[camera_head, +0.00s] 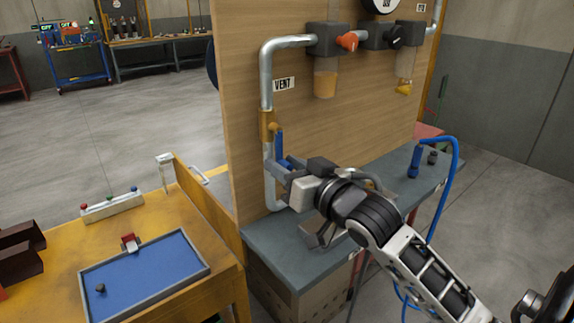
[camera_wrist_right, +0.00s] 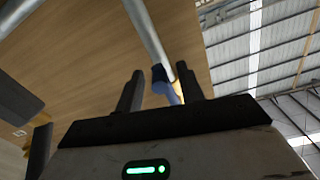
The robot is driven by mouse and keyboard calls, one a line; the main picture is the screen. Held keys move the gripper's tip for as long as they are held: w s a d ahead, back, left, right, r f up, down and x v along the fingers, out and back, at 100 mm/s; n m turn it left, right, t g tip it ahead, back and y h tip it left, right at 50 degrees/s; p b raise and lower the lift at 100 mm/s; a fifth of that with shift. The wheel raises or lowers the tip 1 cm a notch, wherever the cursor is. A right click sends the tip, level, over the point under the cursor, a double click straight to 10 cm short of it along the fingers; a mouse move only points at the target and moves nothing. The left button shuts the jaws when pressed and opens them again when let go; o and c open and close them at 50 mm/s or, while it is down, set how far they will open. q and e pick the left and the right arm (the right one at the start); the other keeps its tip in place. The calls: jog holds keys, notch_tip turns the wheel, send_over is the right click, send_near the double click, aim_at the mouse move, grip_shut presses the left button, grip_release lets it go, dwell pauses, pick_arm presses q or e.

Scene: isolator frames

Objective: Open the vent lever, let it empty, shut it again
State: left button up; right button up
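The vent lever (camera_head: 279,146) is blue and hangs almost straight down, alongside the metal pipe, from a brass valve (camera_head: 267,124) below the VENT label (camera_head: 284,84). My right gripper (camera_head: 281,168) is at the lever's lower end. In the right wrist view my right gripper (camera_wrist_right: 160,82) has its two fingers apart, and the blue lever (camera_wrist_right: 168,93) shows in the gap between them, nearer the right finger. I cannot tell whether a finger touches it. My left gripper is not in view.
The wooden panel (camera_head: 247,60) stands close behind the pipe. A grey bench (camera_head: 290,250) lies below my right arm. A blue tray (camera_head: 145,275) sits on the yellow table.

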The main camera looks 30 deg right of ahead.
grip_shut()
jog(key=shift+d, duration=0.1)
dwell(0.7)
